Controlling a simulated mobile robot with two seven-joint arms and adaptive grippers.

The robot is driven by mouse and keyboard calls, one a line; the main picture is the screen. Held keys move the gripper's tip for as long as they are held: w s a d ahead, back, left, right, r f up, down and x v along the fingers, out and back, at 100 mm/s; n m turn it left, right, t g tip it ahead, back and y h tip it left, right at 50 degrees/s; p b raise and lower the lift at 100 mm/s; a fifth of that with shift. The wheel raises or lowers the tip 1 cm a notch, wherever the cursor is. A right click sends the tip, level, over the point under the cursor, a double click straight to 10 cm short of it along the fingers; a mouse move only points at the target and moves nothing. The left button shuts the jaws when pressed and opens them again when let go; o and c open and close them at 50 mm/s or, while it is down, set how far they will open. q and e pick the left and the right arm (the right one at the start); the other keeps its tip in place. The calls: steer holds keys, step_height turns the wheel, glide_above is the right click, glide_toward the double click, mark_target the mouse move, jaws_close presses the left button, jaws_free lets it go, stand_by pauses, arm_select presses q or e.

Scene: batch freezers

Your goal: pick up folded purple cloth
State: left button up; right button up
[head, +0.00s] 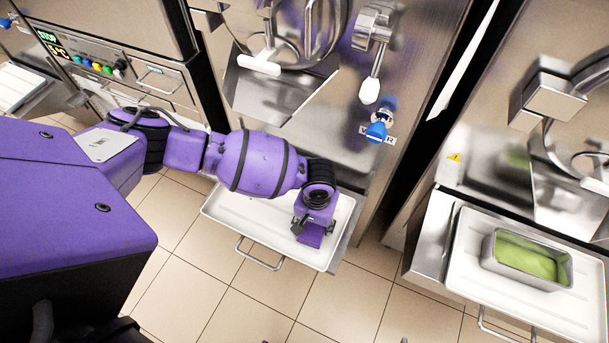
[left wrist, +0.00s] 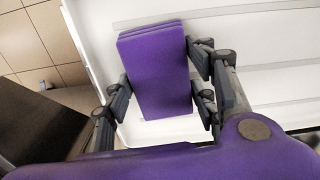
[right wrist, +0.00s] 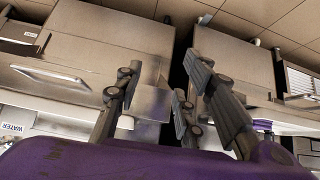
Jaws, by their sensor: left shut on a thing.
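The folded purple cloth (left wrist: 155,65) is a thick, layered rectangle in the left wrist view. My left gripper (left wrist: 160,85) is shut on it, with fingers against both long sides. In the head view the left gripper (head: 315,222) points down over the white tray (head: 235,208) below the middle machine. The cloth (head: 310,238) shows there just under the fingers, partly hidden by them. I cannot tell whether it touches the tray. My right gripper (right wrist: 155,100) is open and empty in the right wrist view, with a gap between its fingers.
The middle machine with a blue tap (head: 377,131) and a white-knobbed lever (head: 369,90) stands behind the tray. At right, another tray (head: 465,270) holds a metal pan (head: 490,262) with green content. A wire handle (head: 262,258) juts from the front. Tiled floor is clear in front.

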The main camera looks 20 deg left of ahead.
arm_select(q)
steer(key=shift+w+r, duration=0.1)
steer(key=shift+r, duration=0.1)
